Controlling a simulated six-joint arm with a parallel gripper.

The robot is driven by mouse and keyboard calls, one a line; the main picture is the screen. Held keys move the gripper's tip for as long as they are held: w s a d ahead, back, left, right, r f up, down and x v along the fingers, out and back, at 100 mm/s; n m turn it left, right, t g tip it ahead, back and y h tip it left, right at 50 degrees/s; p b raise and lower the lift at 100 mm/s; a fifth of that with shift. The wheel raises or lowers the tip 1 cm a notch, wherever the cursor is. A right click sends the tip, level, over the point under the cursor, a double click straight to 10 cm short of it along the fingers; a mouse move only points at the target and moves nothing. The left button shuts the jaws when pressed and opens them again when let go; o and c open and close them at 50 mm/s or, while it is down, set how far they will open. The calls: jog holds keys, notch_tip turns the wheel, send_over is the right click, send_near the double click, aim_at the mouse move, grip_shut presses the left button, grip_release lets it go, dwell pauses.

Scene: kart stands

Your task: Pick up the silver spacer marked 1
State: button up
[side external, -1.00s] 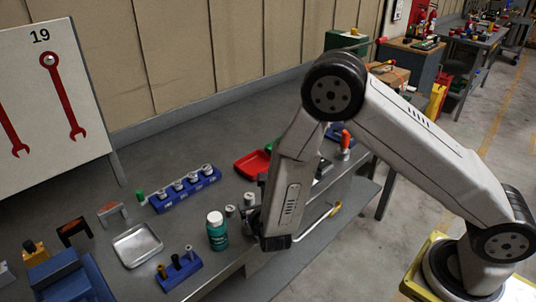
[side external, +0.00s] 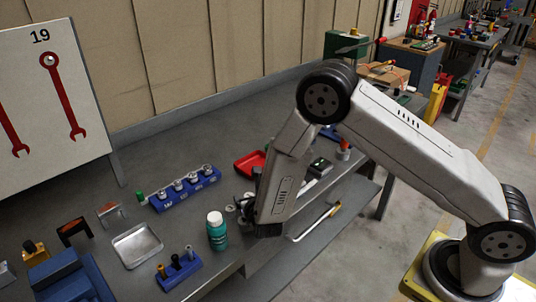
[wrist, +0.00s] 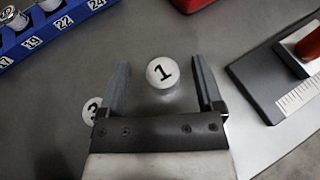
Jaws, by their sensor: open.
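The silver spacer marked 1 (wrist: 161,74) stands upright on the grey bench in the wrist view, its round top with a black 1 facing the camera. My gripper (wrist: 160,64) is open, with one finger on each side of this spacer and a gap showing on both sides. A second spacer, marked 3 (wrist: 91,110), stands just outside the left finger, which partly hides it. In the side external view my gripper (side external: 243,205) is low over the bench, and my wrist covers most of the spacers.
A blue socket rack (side external: 187,195) stands beyond the spacers; it also shows at the wrist view's upper left (wrist: 40,38). A red tray (side external: 250,163) lies behind. A green bottle (side external: 217,232) stands close to my gripper. A dark block with a red handle (wrist: 285,75) lies to the right.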

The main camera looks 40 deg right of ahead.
jog(key=shift+s+d+f, duration=0.1)
jog(key=shift+s+f, duration=0.2)
jog(key=shift+f, duration=0.15)
grip_shut()
jog(key=shift+r, duration=0.6)
notch_tip(320, 180, up, 3)
jog(key=shift+f, duration=0.2)
jog(key=s+r, duration=0.1)
jog(key=r, duration=0.1)
jog(key=s+r, duration=0.4)
jog(key=shift+d, duration=0.15)
jog(key=s+r, duration=0.3)
jog(key=s, duration=0.5)
jog(key=shift+s+d+r, duration=0.3)
jog(key=shift+d+r, duration=0.05)
